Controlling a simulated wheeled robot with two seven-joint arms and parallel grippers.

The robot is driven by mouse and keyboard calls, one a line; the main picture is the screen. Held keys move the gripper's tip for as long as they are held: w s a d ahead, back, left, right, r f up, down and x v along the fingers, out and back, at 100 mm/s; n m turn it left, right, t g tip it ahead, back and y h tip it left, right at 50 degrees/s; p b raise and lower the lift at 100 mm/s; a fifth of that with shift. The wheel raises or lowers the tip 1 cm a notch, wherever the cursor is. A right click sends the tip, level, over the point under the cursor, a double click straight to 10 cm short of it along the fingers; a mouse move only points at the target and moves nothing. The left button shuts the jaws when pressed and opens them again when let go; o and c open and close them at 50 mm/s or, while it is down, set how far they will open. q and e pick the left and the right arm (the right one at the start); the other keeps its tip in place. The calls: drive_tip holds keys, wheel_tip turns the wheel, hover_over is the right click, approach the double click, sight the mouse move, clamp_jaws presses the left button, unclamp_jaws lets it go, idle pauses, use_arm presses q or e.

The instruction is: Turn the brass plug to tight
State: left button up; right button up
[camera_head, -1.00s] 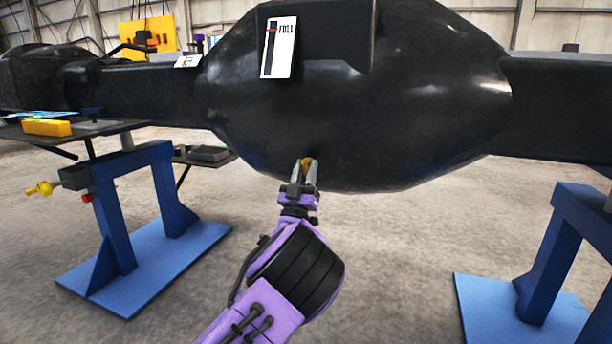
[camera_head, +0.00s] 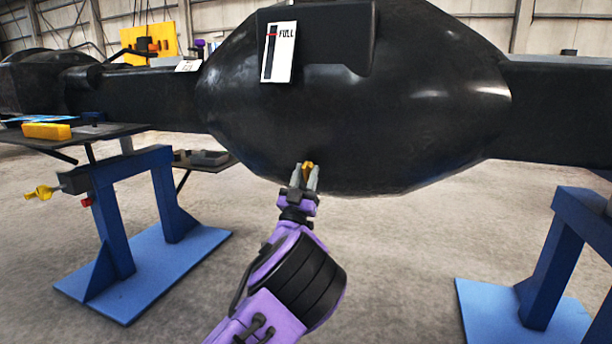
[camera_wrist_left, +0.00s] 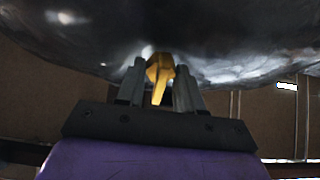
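The brass plug (camera_head: 308,167) sits at the underside of the big black casting (camera_head: 420,120). In the left wrist view the plug (camera_wrist_left: 160,74) has a wide body and a narrow tapered end pointing down toward my palm. My left gripper (camera_head: 306,173) reaches up from below, with one finger on each side of the plug. In the wrist view the fingers (camera_wrist_left: 160,84) appear closed against the plug's wide body, with small gaps beside its narrow end. The plug's upper part is hidden against the casting. My right gripper is not in view.
A white FULL label (camera_head: 279,52) hangs on the casting. A blue stand (camera_head: 165,190) and a side table with a yellow block (camera_head: 47,131) are at left. Another blue stand (camera_head: 560,240) is at right. The floor beneath the casting is clear.

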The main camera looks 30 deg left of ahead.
use_arm(q)
drive_tip(key=p+v, duration=0.1)
drive_tip(key=v, duration=0.9)
drive_tip(key=shift+s+f, duration=0.15)
drive_tip(key=shift+s, duration=0.05)
drive_tip(key=shift+d, duration=0.1)
